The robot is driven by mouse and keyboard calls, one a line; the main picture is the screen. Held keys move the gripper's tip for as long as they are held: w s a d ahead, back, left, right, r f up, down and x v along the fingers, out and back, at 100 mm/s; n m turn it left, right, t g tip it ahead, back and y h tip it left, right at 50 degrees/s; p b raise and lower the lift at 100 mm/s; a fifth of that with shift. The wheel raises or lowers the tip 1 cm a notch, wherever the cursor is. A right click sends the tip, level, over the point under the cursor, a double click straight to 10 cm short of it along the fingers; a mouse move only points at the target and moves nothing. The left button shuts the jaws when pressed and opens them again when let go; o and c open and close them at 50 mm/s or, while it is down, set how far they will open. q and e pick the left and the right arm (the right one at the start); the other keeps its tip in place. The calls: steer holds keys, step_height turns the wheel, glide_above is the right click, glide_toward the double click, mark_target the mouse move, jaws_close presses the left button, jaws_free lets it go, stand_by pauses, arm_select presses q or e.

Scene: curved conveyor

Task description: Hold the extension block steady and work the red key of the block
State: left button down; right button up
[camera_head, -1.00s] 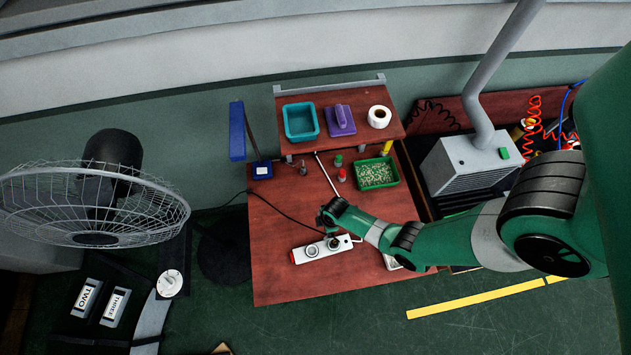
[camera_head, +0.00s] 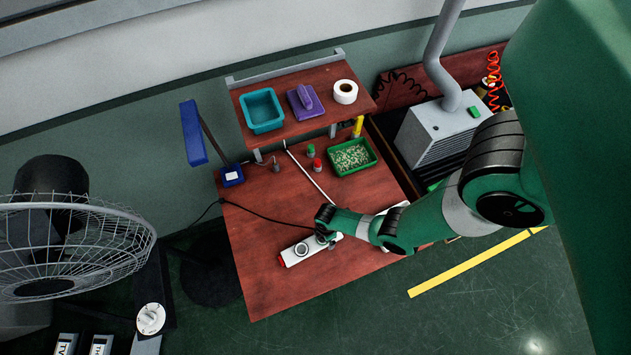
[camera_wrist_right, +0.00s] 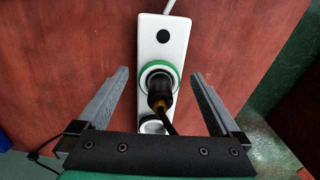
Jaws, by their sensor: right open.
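The white extension block (camera_head: 297,253) lies on the red-brown bench near its front edge. Its red key (camera_head: 281,262) shows at the left end in the head view. In the right wrist view the block (camera_wrist_right: 161,29) runs between my fingers, with a black plug (camera_wrist_right: 160,88) in a green-ringed socket; the red key is hidden there. My right gripper (camera_head: 327,237) is over the right part of the block and covers it in the head view. Its jaws (camera_wrist_right: 158,76) stand open on both sides of the block, apart from it in the picture. My left gripper is out of view.
A black cable (camera_head: 258,214) crosses the bench towards the block. A green tray of small parts (camera_head: 373,146), a red-capped bottle (camera_head: 317,166) and a blue lamp (camera_head: 195,134) stand behind. A caged fan (camera_head: 70,245) is at left. The bench front left is clear.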

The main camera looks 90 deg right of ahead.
step_height(320, 180, down, 2)
steer(key=shift+b, duration=0.4)
steer(key=shift+r, duration=0.1)
jaws_close()
stand_by(0.6)
stand_by(2.8)
